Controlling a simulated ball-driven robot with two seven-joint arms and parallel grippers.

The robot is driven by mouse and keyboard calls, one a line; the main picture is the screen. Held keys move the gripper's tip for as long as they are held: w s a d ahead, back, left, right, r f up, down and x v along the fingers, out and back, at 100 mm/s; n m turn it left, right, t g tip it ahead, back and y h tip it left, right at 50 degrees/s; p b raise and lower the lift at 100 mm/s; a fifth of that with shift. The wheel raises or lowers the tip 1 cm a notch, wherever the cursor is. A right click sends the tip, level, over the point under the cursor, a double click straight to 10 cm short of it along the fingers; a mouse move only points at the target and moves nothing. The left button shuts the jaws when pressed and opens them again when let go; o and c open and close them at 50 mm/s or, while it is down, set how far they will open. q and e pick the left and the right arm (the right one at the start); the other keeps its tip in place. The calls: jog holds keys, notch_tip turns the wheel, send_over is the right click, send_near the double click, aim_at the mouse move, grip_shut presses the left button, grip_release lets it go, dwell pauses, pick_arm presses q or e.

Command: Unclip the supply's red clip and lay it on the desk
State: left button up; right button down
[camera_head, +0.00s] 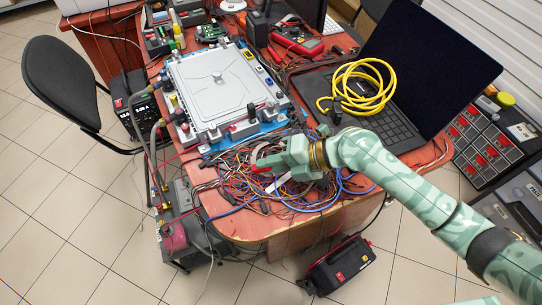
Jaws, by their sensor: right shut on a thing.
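My right arm comes in from the right, and my right gripper (268,162) is over the front of the desk (262,224), above a tangle of wires. It is shut on a small red thing that shows at its fingertips, which looks like the red clip (261,169). The fingers hide most of it, and I cannot tell whether it touches the wires below. I cannot tell for sure which box is the supply. My left gripper is not in view.
The wire tangle (235,185) covers much of the desk front. A silver plate on a blue base (218,80), a laptop (425,70) with a coiled yellow cable (362,88) and a red multimeter (297,39) stand behind. A black-red box (340,265) is on the floor.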

jog(key=shift+f, duration=0.6)
jog(key=c, duration=1.3)
grip_release()
jog(key=shift+c, duration=0.2)
jog(key=p+v, duration=0.1)
jog(key=v, duration=1.5)
jog(key=shift+d+r, duration=0.1)
jog(key=shift+d, duration=0.05)
